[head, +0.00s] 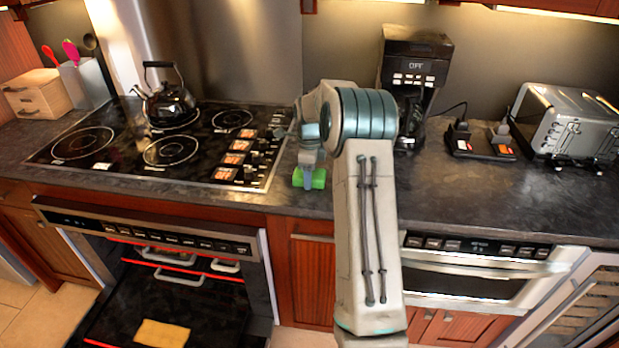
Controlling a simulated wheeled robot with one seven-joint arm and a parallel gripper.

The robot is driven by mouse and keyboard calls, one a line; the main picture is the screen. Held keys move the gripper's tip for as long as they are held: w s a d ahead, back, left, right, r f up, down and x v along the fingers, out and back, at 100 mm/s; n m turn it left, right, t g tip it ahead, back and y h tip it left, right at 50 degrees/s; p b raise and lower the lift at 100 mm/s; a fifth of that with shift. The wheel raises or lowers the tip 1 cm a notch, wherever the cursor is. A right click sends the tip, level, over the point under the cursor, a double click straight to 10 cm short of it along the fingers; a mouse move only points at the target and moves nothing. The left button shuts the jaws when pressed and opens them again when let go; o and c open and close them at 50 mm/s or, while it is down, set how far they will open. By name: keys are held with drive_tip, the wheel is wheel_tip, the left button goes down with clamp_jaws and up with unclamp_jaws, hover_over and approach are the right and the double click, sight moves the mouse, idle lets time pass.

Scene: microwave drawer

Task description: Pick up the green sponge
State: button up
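The green sponge (318,179) lies on the dark countertop (440,190), just right of the cooktop and near the counter's front edge. My gripper (308,180) points down at the sponge, and a finger covers its middle. Parts of the sponge show on both sides of that finger. From this view I cannot tell whether the fingers are apart or closed on it. My arm rises in front of the counter and hides part of the area right of the sponge.
A black cooktop (200,148) with a kettle (168,103) is at left. A coffee maker (415,75), a spice stand (482,142) and a toaster (570,125) stand at right. The oven door (215,310) below is open, with a yellow item (162,333) on it.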

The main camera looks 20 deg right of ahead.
drive_tip(key=c, duration=0.4)
drive_tip(key=shift+r, duration=0.1)
drive_tip(key=shift+r, duration=0.55)
wheel_tip(320, 180, up, 3)
drive_tip(key=shift+f+b, duration=0.15)
drive_tip(key=shift+b, duration=0.35)
drive_tip(key=s+r+b, duration=0.1)
drive_tip(key=s+r, duration=0.1)
drive_tip(key=s, duration=0.2)
drive_tip(key=s+r, duration=0.2)
drive_tip(key=s, duration=0.1)
drive_tip(key=s+r+b, duration=0.1)
drive_tip(key=s+r, duration=0.2)
drive_tip(key=s, duration=0.1)
drive_tip(key=shift+s+b, duration=0.3)
drive_tip(key=shift+s, duration=0.05)
drive_tip(key=shift+o, duration=0.5)
drive_tip(key=shift+a, duration=0.1)
